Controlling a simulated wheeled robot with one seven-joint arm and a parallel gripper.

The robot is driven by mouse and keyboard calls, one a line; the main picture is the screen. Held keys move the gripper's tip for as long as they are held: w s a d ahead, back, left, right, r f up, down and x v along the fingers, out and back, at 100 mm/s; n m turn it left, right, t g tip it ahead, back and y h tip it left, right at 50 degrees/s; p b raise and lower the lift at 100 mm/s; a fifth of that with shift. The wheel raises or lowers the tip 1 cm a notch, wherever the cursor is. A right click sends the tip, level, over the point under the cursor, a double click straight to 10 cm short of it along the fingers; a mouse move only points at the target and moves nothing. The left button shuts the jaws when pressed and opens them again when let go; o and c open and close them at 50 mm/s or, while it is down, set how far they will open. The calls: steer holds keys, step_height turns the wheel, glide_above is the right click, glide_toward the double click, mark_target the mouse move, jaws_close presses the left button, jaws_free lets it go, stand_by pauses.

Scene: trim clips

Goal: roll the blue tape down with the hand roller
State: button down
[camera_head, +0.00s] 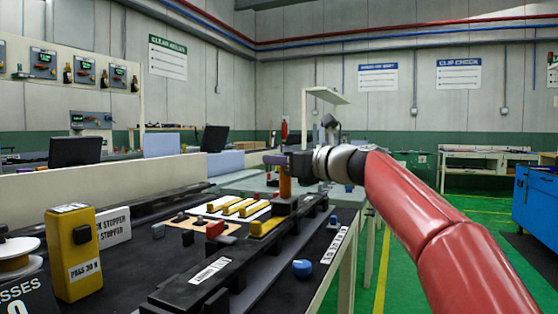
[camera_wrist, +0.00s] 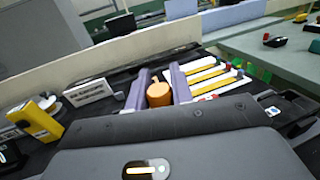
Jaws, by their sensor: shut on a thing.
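My gripper (camera_head: 284,172) is shut on an upright orange cylinder, which looks like the handle of the hand roller (camera_head: 285,187). It is held above the far part of a long black fixture (camera_head: 180,292). In the wrist view the orange handle (camera_wrist: 159,95) sits between the two purple fingers (camera_wrist: 158,90). The roller's lower end is hidden, so I cannot tell whether it touches anything. I cannot make out a strip of blue tape. A small round blue piece (camera_head: 302,268) lies on the dark table top right of the fixture.
Yellow clips (camera_head: 240,207) lie on a white-edged board left of the fixture. A red block (camera_head: 214,229) stands near them. A yellow box (camera_head: 73,252) and a white sign (camera_head: 112,226) stand at the left. A blue cabinet (camera_head: 536,205) stands at the far right, across green floor.

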steer(key=shift+f, duration=0.35)
stand_by(0.7)
steer(key=shift+s+b, duration=0.2)
steer(key=shift+b, duration=0.1)
steer(key=s+a+b, duration=0.3)
steer(key=s, duration=0.5)
stand_by(1.6)
steer(key=shift+f, duration=0.1)
steer(key=shift+w+d, duration=0.1)
steer(key=shift+w, duration=0.05)
stand_by(0.3)
